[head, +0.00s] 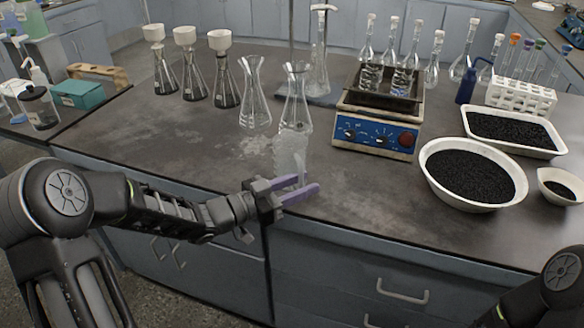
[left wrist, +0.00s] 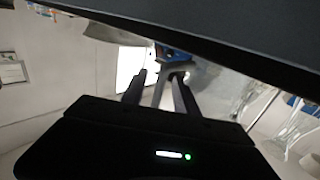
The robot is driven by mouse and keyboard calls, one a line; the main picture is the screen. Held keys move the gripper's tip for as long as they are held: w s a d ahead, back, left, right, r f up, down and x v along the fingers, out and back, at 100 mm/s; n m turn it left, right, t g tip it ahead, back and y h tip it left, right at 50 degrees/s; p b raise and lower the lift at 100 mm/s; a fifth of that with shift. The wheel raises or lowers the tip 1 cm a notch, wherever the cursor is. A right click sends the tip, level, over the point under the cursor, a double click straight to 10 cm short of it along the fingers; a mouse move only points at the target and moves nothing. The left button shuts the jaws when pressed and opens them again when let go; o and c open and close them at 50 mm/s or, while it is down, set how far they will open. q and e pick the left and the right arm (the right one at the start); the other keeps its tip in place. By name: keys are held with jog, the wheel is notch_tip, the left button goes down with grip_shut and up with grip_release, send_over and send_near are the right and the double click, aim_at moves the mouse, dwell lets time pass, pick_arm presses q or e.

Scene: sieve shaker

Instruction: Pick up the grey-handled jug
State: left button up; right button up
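A translucent, frosted jug (head: 289,154) stands near the front edge of the bench, in the middle of the head view. Its pale handle side faces my left gripper (head: 296,189), whose purple fingers are spread apart at the handle's height. Part of the handle seems to lie between the fingers; contact cannot be told. In the left wrist view the two dark fingers of my left gripper (left wrist: 160,92) are apart, with a thin greyish strip between them. My right gripper is out of view; only part of my right arm shows at the lower right.
Two clear flasks (head: 255,100) (head: 296,95) stand just behind the jug. A blue-fronted shaker (head: 375,135) with flasks is to the right. A white bowl (head: 472,205) and a tray (head: 560,146) of black grains are farther right. The bench left of the jug is clear.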

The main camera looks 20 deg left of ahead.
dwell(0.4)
pick_arm(q)
grip_shut()
dwell(1.3)
